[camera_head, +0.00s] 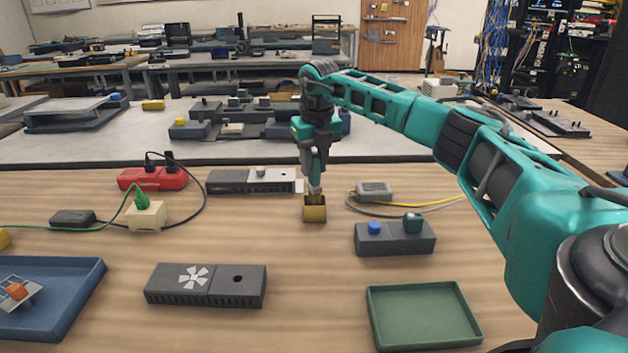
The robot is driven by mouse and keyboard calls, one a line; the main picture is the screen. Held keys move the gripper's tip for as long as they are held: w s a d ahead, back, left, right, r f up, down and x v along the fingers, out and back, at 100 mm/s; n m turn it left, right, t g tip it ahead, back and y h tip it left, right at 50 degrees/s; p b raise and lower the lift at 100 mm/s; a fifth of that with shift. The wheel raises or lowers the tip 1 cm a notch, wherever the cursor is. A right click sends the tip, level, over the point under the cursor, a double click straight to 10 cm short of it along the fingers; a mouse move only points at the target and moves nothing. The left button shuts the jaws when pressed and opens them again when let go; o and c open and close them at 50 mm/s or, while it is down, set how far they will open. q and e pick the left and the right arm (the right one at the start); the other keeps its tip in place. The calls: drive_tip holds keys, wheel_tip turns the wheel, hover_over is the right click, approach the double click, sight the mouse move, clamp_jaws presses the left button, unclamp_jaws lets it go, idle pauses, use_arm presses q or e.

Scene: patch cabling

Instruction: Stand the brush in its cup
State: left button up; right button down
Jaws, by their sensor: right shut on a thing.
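The cup (315,214) is a small tan, open-topped box standing on the wooden table near the middle of the head view. My right gripper (314,180) points straight down just above it, shut on the brush, of which only a small part (314,192) shows between the fingers and the cup. The brush looks upright, with its lower end at or inside the cup's opening. I cannot tell whether it touches the cup's bottom. My left gripper is not in the view.
A grey block with blue and teal parts (394,239) stands right of the cup, with a small grey box and cable (375,190) behind it. A dark vented unit (206,286), a green tray (424,316) and a blue tray (88,277) lie nearer. Table in front of the cup is clear.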

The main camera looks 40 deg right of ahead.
sight(314, 179)
drive_tip(key=shift+f, duration=2.05)
drive_tip(key=shift+f, duration=0.15)
drive_tip(key=c, duration=0.8)
unclamp_jaws()
drive_tip(key=shift+c, duration=0.2)
drive_tip(key=r, duration=0.4)
drive_tip(key=s+r, duration=0.1)
drive_tip(key=r, duration=0.3)
drive_tip(key=r+p, duration=0.1)
drive_tip(key=r, duration=0.3)
drive_tip(key=shift+s+a+r, duration=0.15)
drive_tip(key=shift+s+a, duration=0.05)
drive_tip(key=shift+a, duration=0.05)
